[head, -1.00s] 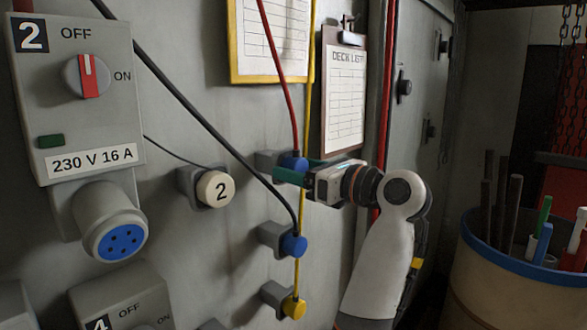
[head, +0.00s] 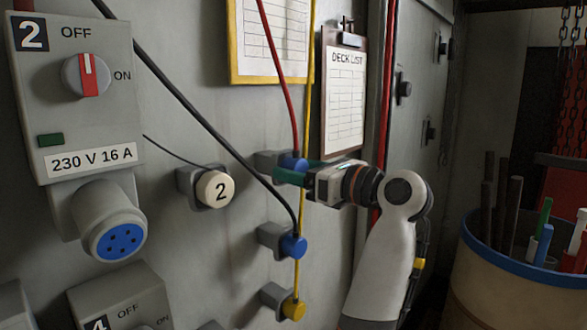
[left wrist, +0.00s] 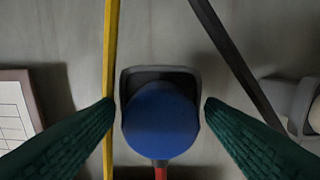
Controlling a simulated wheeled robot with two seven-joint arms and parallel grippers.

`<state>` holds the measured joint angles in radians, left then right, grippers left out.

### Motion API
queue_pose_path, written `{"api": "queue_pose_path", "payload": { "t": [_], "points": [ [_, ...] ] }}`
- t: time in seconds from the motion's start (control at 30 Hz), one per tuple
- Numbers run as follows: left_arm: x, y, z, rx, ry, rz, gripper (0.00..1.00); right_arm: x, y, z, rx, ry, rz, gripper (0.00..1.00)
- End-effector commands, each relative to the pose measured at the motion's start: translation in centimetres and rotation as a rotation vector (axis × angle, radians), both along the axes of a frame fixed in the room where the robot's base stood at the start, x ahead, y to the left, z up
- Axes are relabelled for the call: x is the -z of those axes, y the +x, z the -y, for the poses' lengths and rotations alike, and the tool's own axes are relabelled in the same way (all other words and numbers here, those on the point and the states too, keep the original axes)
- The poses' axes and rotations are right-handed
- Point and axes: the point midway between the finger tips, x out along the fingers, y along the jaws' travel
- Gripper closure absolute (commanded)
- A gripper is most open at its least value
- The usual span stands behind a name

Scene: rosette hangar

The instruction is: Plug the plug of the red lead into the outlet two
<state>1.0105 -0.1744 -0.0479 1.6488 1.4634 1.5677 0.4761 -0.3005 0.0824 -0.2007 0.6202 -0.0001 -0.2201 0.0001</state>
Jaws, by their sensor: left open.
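The blue plug of the red lead (head: 293,163) sits in a grey holder on the wall, with the red lead (head: 283,80) running up from it. In the left wrist view the plug (left wrist: 160,122) is between my two green fingers, with a small gap on each side. My left gripper (head: 298,169) is open around the plug. Outlet two (head: 120,240) is a blue round socket with several holes, uncovered, below the box marked 2 at the left. Its switch (head: 86,75) points up toward OFF. My right gripper is not in view.
Below hang a blue plug on a black lead (head: 293,245) and a yellow plug (head: 294,308) in holders. The black lead crosses the wall diagonally. A round cap marked 2 (head: 216,188) sits between plugs and outlet. A blue-rimmed bin (head: 500,255) stands right.

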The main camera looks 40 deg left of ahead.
Motion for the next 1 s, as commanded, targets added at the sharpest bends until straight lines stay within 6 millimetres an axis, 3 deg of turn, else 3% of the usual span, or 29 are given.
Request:
{"api": "queue_pose_path", "payload": {
  "t": [0.63, 1.0],
  "points": [
    [0.02, -0.02, -0.02, -0.001, 0.0, -0.001, 0.38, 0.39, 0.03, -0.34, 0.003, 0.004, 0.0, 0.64],
    [0.0, -0.03, -0.02, -0.001, 0.0, 0.0, 0.95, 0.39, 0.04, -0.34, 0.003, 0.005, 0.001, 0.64]
  ]
}}
